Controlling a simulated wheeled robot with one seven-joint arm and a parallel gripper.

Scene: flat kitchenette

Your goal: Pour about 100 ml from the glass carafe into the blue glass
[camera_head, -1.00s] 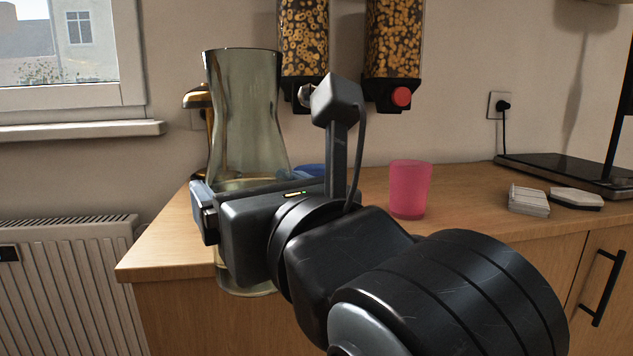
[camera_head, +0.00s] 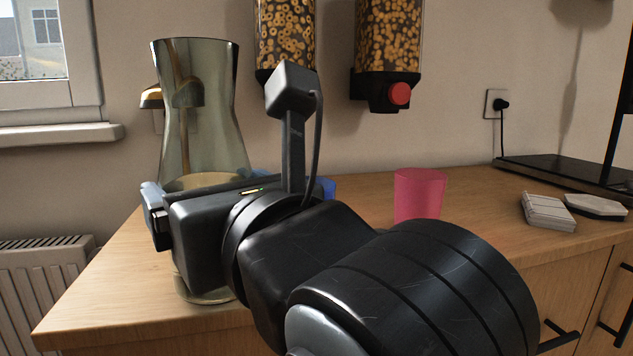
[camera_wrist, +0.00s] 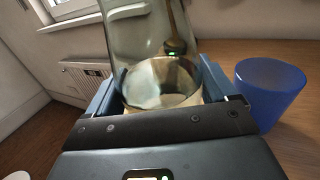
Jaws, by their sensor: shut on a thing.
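The glass carafe (camera_head: 200,110) is tall, clear and waisted, with pale liquid in its lower part. It stands upright in my gripper at the left in the head view, and its base shows below the gripper. The carafe (camera_wrist: 150,40) also shows between the two fingers in the wrist view. My gripper (camera_wrist: 158,92) is shut on it. The blue glass (camera_wrist: 270,88) is to the right of the carafe in the wrist view, just outside the right finger. In the head view the blue glass (camera_head: 328,188) is mostly hidden behind my gripper.
A pink cup (camera_head: 418,195) stands on the wooden counter (camera_head: 100,300) to the right. White and grey flat items (camera_head: 548,212) lie farther right. Two cereal dispensers (camera_head: 388,50) hang on the wall.

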